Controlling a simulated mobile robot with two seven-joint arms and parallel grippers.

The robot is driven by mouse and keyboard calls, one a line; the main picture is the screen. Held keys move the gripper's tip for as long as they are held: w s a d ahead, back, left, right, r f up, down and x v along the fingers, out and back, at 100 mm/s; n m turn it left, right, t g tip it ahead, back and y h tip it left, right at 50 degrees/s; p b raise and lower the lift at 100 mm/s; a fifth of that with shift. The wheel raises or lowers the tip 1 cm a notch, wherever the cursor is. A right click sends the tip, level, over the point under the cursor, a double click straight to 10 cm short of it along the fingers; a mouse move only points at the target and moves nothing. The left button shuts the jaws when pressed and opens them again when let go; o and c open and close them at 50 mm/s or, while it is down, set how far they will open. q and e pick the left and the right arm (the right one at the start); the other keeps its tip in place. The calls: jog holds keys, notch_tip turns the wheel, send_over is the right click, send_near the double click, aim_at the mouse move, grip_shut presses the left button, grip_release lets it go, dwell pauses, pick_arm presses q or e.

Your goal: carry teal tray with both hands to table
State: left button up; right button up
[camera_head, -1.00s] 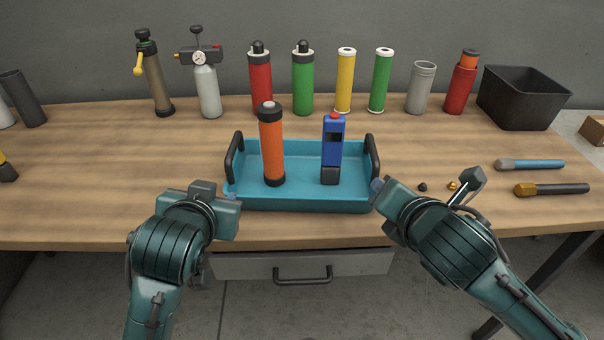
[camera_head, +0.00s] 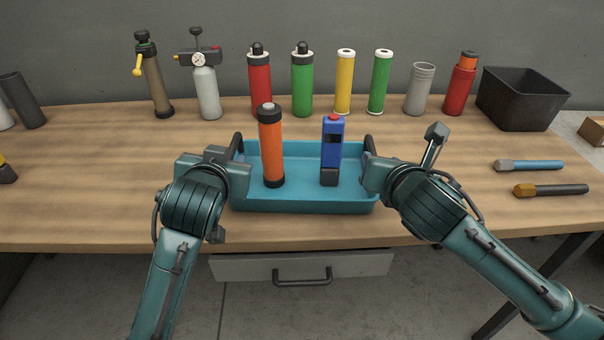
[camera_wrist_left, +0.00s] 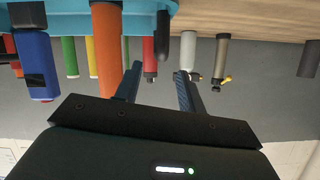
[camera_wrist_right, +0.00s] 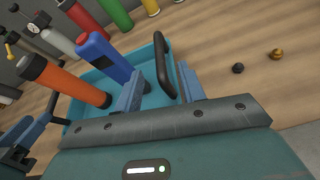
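The teal tray (camera_head: 300,204) rests on the wooden workbench (camera_head: 90,190) near its front edge, with a black handle at each end. An orange cylinder (camera_head: 271,150) and a blue device (camera_head: 333,145) stand in it. My left gripper (camera_head: 239,172) is at the tray's left end. In the left wrist view its fingers (camera_wrist_left: 157,85) are apart, with the black handle (camera_wrist_left: 162,35) just beyond the gap. My right gripper (camera_head: 369,172) is at the right end. In the right wrist view its fingers (camera_wrist_right: 162,88) are open, straddling the line of the right handle (camera_wrist_right: 163,65); contact is unclear.
Behind the tray stand a row of cylinders, including a red one (camera_head: 260,85) and a yellow one (camera_head: 345,85), and a black bin (camera_head: 522,98). Two brush-like tools (camera_head: 550,189) lie at right. The bench left of the tray is mostly clear. A drawer (camera_head: 300,266) is below.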

aim_at(231, 148)
pick_arm(q)
jog(key=x, duration=0.7)
jog(key=shift+w+f, duration=0.1)
jog(key=shift+w, duration=0.15)
pick_arm(e)
jog(key=x, duration=0.7)
jog(key=shift+w+f, duration=0.1)
jog(key=shift+w, duration=0.15)
pick_arm(q)
jog(key=shift+c, duration=0.6)
pick_arm(e)
jog(key=shift+c, duration=0.6)
pick_arm(q)
grip_shut()
pick_arm(e)
grip_shut()
